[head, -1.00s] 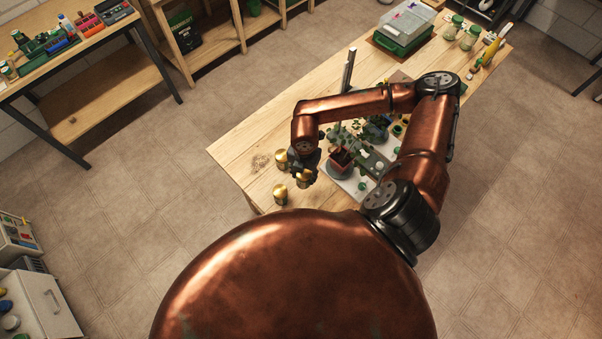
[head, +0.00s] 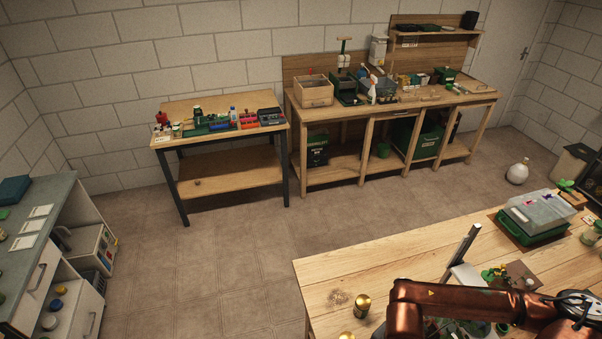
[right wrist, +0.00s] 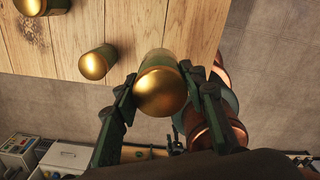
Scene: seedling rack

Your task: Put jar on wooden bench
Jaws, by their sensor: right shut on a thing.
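My right gripper (right wrist: 165,95) is shut on a gold-lidded jar (right wrist: 160,88) in the right wrist view, its fingers on either side. The jar's body is mostly hidden behind its lid. The wooden table's edge passes behind the jar, with floor beyond. A long wooden bench (head: 470,92) stands against the back wall in the head view, with tools and bins along its top. A smaller wood-topped bench (head: 185,108) with dark legs stands left of it. My left gripper is in neither view. The right gripper is out of the head view; only its copper arm shows.
A green box with a clear lid (head: 535,218) sits farther along. Open floor (head: 240,240) lies between this table and the benches.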

